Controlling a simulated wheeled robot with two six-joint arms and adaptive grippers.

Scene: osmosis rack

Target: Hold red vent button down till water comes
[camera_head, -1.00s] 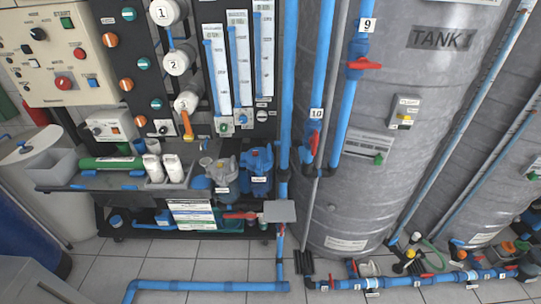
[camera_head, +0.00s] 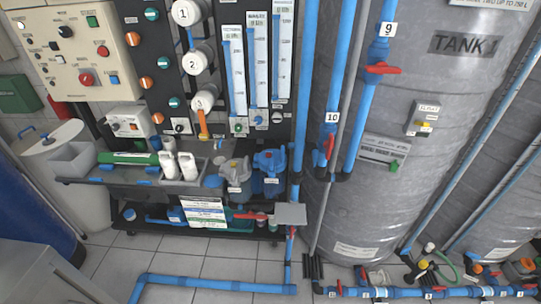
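Two filter housings, one grey (camera_head: 235,175) and one blue (camera_head: 270,165), stand side by side on the rack's lower right. I cannot make out a red vent button on their tops at this size. Neither of my grippers is in view, so nothing is seen touching the rack.
Blue pipes with red-handled valves numbered 9 (camera_head: 382,68) and 10 (camera_head: 328,147) run beside the large grey tank (camera_head: 395,185). A low blue pipe (camera_head: 215,285) crosses the floor in front. The tiled floor (camera_head: 180,258) between rack and pipe is mostly clear.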

